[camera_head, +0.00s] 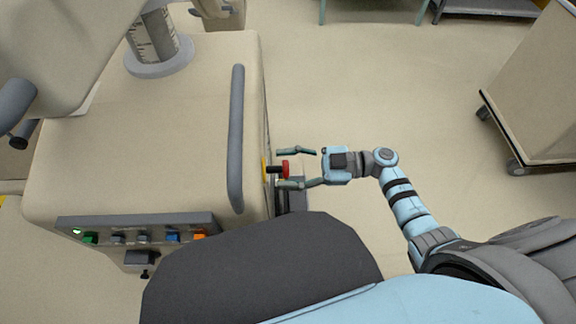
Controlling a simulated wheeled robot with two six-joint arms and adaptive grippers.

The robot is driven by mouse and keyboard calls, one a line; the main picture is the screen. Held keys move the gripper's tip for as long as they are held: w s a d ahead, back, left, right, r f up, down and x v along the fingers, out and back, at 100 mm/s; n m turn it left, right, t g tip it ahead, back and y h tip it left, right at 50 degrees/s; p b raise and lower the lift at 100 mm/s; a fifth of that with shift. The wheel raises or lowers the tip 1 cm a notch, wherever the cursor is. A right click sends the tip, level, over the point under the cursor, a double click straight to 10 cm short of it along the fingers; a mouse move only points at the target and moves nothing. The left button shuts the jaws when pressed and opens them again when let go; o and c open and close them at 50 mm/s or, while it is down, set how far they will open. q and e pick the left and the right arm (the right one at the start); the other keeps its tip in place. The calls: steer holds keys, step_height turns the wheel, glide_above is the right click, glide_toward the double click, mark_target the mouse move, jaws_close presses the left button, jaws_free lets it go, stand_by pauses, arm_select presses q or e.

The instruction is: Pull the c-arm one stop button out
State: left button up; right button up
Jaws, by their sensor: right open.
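The c-arm one cart (150,120) is a beige covered body on the left. Its red stop button (286,169) sticks out from the right side on a dark stem, with a yellow plate (264,169) behind it. My right gripper (283,168) is open, pointing left, with one finger above and one below the red button in the picture. Whether either finger touches the button I cannot tell. My left gripper is not in view.
A grey handle bar (237,138) runs along the cart's right edge, close to the button. A panel (140,232) with several coloured connectors is on its front. Another beige wheeled cart (535,95) stands at the right. Floor between them is clear.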

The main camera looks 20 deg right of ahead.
steer(key=v, duration=1.2)
steer(key=shift+f, duration=0.1)
